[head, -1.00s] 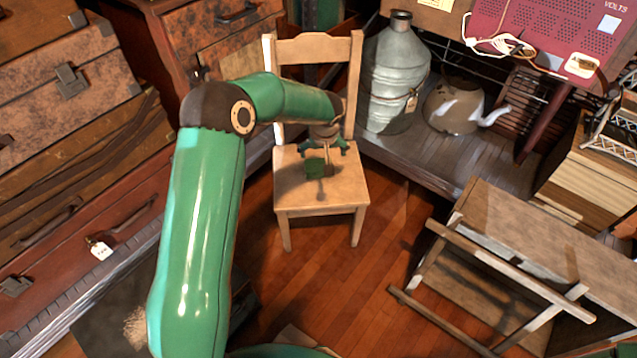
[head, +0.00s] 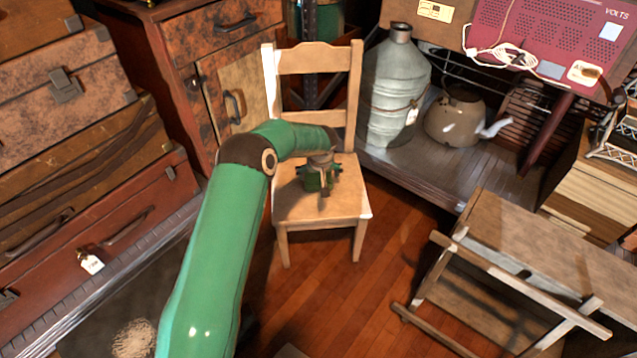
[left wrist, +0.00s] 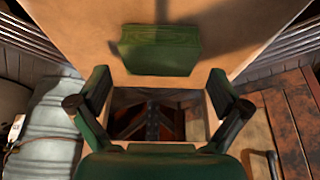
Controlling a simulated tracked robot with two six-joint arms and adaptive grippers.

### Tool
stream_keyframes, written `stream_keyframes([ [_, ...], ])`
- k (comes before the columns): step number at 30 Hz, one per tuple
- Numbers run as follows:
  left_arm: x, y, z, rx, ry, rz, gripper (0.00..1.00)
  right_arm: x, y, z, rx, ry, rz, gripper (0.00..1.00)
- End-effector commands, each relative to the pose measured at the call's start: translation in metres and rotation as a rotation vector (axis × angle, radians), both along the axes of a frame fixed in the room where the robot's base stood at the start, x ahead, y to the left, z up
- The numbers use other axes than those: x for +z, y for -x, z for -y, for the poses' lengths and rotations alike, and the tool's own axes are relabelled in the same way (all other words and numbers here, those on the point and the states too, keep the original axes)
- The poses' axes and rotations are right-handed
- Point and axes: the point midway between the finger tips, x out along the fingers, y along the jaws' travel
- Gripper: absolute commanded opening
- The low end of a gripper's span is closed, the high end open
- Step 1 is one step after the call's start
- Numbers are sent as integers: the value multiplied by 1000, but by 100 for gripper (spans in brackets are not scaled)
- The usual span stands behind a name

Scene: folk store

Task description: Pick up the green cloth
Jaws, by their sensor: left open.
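The green cloth (left wrist: 160,50) looks like a small folded block lying on the seat of the wooden chair (head: 305,205). In the left wrist view it lies just beyond my fingertips, with a shadow falling across the seat behind it. My left gripper (left wrist: 158,82) is open, its two dark green fingers spread wide, and nothing is between them. In the head view my left gripper (head: 320,172) points down over the seat, and it and the cloth overlap, so the gap between them is hard to judge. My right gripper is not in view.
The chair's slatted back (head: 315,60) stands behind the gripper. A metal can (head: 392,95) and a kettle (head: 455,118) stand on a low shelf at right. Stacked suitcases (head: 80,150) fill the left. A wooden bench (head: 530,240) is at right. Some floor before the chair is clear.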

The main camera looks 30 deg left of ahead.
Motion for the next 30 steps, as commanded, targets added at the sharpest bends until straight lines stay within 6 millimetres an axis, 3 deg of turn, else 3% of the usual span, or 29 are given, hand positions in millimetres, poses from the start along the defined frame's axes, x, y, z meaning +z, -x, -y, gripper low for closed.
stream_keyframes([
  [1, -11, -3, -3, 1, 0, -1, 100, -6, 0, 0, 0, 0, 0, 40],
  [8, -36, -14, -11, 1, 2, -2, 100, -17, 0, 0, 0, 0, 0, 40],
  [17, -37, -16, -12, 0, 1, 0, 100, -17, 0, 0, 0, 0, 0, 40],
  [25, -37, -15, -13, 1, 2, -1, 57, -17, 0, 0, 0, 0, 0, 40],
  [30, -37, -15, -13, 1, 2, -1, 57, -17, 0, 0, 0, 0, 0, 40],
])
